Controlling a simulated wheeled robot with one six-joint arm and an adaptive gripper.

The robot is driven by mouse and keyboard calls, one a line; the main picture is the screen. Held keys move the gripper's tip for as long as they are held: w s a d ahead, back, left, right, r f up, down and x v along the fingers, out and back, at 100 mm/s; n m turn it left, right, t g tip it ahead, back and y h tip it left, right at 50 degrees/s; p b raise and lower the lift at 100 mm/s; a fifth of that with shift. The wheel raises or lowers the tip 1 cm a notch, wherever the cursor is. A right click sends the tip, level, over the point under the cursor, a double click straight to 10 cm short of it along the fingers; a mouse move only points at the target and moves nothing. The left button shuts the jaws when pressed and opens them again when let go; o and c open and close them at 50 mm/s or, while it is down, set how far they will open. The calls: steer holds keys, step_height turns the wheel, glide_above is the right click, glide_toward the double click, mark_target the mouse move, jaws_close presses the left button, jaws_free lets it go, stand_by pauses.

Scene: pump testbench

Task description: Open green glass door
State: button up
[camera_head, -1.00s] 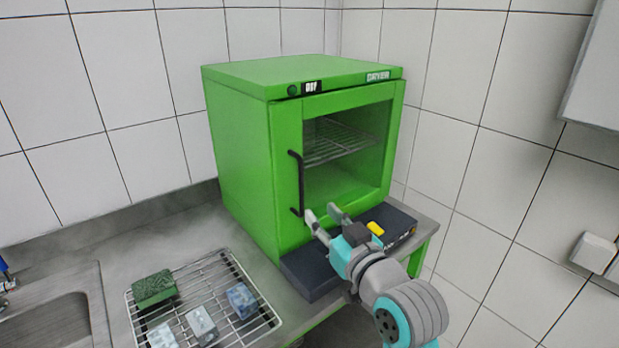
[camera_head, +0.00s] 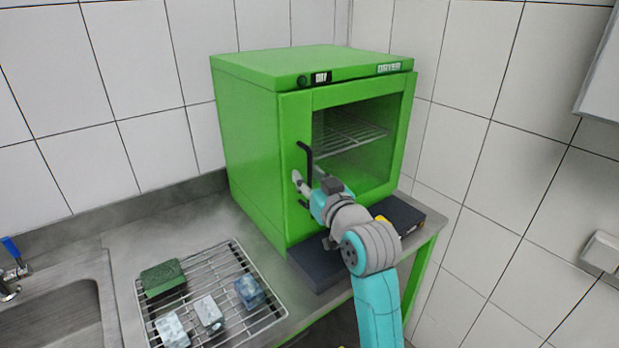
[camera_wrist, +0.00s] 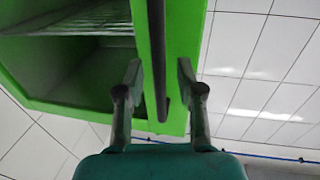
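The green dryer cabinet (camera_head: 250,150) stands on the counter with its green-framed glass door (camera_head: 352,145) shut. A black vertical bar handle (camera_head: 305,158) is on the left side of the door. My gripper (camera_head: 303,182) is at the lower half of the handle. In the wrist view my gripper (camera_wrist: 160,85) has its two fingers spread apart, one on each side of the black handle (camera_wrist: 157,60). Clear gaps show between the handle and both fingers. A wire shelf shows behind the glass. The handle's lower part is partly hidden by my gripper in the head view.
A dark flat box (camera_head: 320,268) lies in front of the cabinet, under my arm. A wire rack (camera_head: 240,318) with a green sponge (camera_head: 163,277) and several small blocks is at the front left. A sink (camera_head: 55,325) is at far left. Tiled walls stand behind and to the right.

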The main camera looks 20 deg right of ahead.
jaws_close()
stand_by(0.3)
